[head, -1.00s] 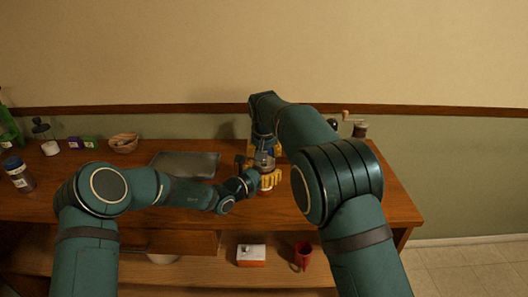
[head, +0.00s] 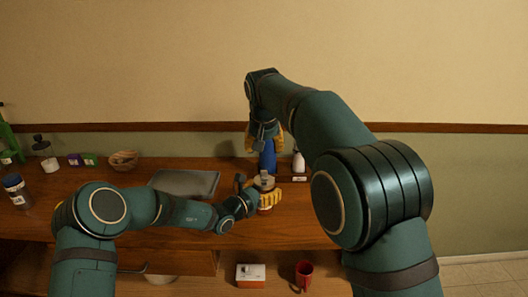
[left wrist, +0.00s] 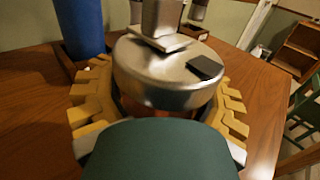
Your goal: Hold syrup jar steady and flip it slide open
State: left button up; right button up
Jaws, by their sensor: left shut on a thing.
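The syrup jar (head: 265,182) stands upright on the wooden counter, with a round metal lid. In the left wrist view its lid (left wrist: 150,85) fills the middle, with a raised metal piece on top and a small dark patch at the right. My left gripper (head: 268,199) is shut around the jar; its yellow fingers show on both sides of it in the left wrist view (left wrist: 155,110). The jar's lower body is mostly hidden. My right gripper (head: 265,137) is raised behind and above the jar, clear of it, yellow fingers spread apart; its tips are partly hidden by the wrist.
A blue container (head: 267,160) stands just behind the jar, also in the left wrist view (left wrist: 80,28). A white bottle (head: 298,163) is right of it. A red mug (head: 304,275) and white box (head: 251,275) sit below.

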dwell(0.3)
pick_arm(q)
jog(key=o, duration=1.4)
jog(key=shift+a, duration=0.1)
